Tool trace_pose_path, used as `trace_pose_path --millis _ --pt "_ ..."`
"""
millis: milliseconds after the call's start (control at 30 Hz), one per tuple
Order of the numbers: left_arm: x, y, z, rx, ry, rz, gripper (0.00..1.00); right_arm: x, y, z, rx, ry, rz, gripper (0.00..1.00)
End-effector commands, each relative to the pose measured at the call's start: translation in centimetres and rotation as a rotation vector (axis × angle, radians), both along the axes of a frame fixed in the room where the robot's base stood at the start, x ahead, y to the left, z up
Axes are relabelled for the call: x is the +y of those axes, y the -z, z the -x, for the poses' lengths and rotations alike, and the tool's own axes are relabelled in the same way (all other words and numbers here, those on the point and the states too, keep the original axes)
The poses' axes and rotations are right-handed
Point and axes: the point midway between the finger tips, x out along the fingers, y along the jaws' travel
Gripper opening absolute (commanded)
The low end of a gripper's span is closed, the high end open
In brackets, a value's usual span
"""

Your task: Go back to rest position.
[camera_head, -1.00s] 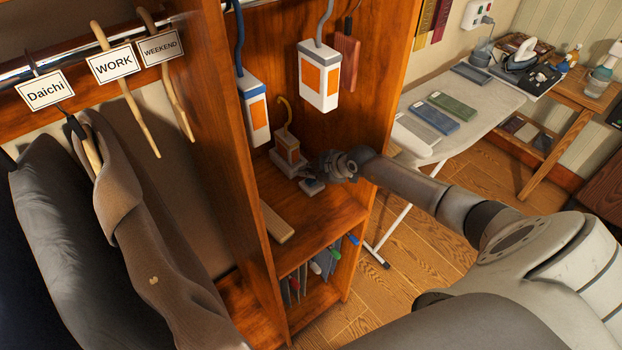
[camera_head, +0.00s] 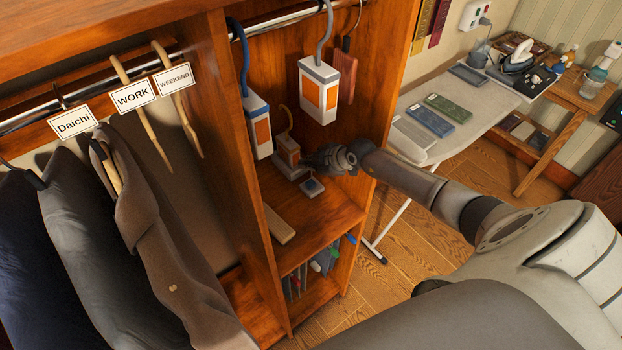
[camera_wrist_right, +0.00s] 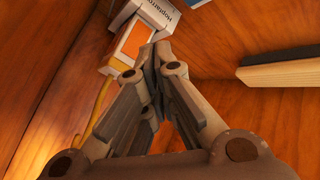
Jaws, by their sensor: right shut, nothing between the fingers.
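My right gripper (camera_head: 308,162) is inside the wooden closet compartment, just above its shelf. It is shut and empty. In the right wrist view its fingers (camera_wrist_right: 150,58) come together in front of a white and orange box (camera_wrist_right: 130,40). In the head view this box (camera_head: 287,150) stands on the shelf with a yellow hook on top, beside the fingertips. A small grey block with a dark top (camera_head: 312,187) lies on the shelf below the gripper, apart from it. My left gripper is not in view.
Two hooked white and orange boxes (camera_head: 319,90) (camera_head: 257,124) hang from the rail. A wooden piece (camera_head: 278,224) lies on the shelf. The closet divider (camera_head: 228,130) stands left of my gripper. Clothes (camera_head: 165,235) hang further left. An ironing board (camera_head: 465,128) stands right, behind my arm.

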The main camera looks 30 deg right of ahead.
Motion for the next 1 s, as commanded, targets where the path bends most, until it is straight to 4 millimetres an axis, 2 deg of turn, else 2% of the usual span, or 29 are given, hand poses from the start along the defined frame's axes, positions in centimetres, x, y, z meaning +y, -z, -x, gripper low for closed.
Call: trace_pose_path --millis 33,100,667,767,867,900,1000 --pt "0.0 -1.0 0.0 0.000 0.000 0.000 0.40 0.0 -0.9 0.0 0.001 0.000 -0.001 0.00" --pt "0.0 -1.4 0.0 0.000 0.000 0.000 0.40 0.0 -1.2 0.0 0.001 -0.001 0.000 0.00" --pt "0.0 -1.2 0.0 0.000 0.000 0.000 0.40 0.3 -1.1 0.0 -0.006 -0.005 -0.005 0.00" --pt "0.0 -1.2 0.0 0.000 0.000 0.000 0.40 2.2 -1.7 -0.1 -0.051 -0.029 -0.041 0.00" --pt "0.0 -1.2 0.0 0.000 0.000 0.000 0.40 6.0 -3.5 -0.4 -0.163 -0.071 -0.125 0.00" --pt "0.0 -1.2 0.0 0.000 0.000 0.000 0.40 8.0 -4.7 -0.4 -0.228 -0.084 -0.171 0.00" --pt "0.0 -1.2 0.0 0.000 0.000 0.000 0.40 11.9 -8.8 -0.1 -0.417 -0.068 -0.288 0.00"
